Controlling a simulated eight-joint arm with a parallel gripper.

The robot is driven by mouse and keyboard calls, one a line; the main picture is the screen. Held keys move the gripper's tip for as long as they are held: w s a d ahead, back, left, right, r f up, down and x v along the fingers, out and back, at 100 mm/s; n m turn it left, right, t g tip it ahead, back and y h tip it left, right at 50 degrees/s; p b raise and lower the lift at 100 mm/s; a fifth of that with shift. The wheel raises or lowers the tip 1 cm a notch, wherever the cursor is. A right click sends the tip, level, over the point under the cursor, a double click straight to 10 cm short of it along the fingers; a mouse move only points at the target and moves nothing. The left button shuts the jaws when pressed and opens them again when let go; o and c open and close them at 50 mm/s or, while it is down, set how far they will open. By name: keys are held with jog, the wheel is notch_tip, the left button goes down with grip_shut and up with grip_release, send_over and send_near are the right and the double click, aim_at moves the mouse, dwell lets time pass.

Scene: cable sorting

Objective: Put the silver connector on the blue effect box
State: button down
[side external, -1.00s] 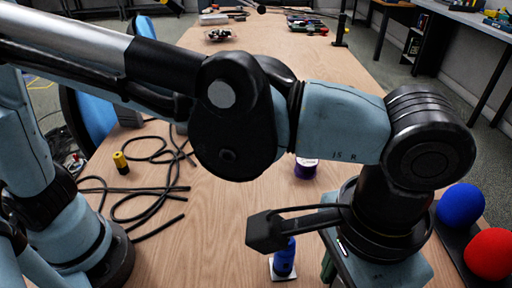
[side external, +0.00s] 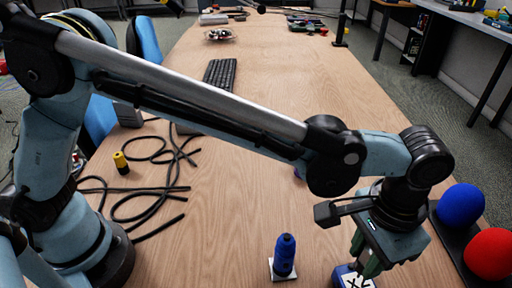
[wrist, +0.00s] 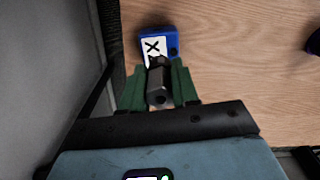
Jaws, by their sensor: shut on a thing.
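My gripper (wrist: 158,88) is shut on the silver connector (wrist: 159,86), a short dark metallic cylinder between its green fingers in the wrist view. The blue effect box (wrist: 172,42), with a white panel marked with a black X, lies just beyond the fingertips. The connector overlaps the near part of the box in that view; I cannot tell whether they touch. In the side external view my gripper (side external: 372,256) points down at the bottom right. The blue box (side external: 343,274) shows just below it, cut by the frame's lower edge.
A yellow and black connector (side external: 121,162) and black cables (side external: 150,190) lie at the left. Blue (side external: 460,204) and red (side external: 489,253) balls sit at the right edge.

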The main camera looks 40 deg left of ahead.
aim_at(361, 267)
jog(key=shift+f, duration=1.75)
jog(key=shift+f, duration=0.15)
jog(key=c, duration=0.8)
grip_release()
jog(key=shift+c, duration=0.2)
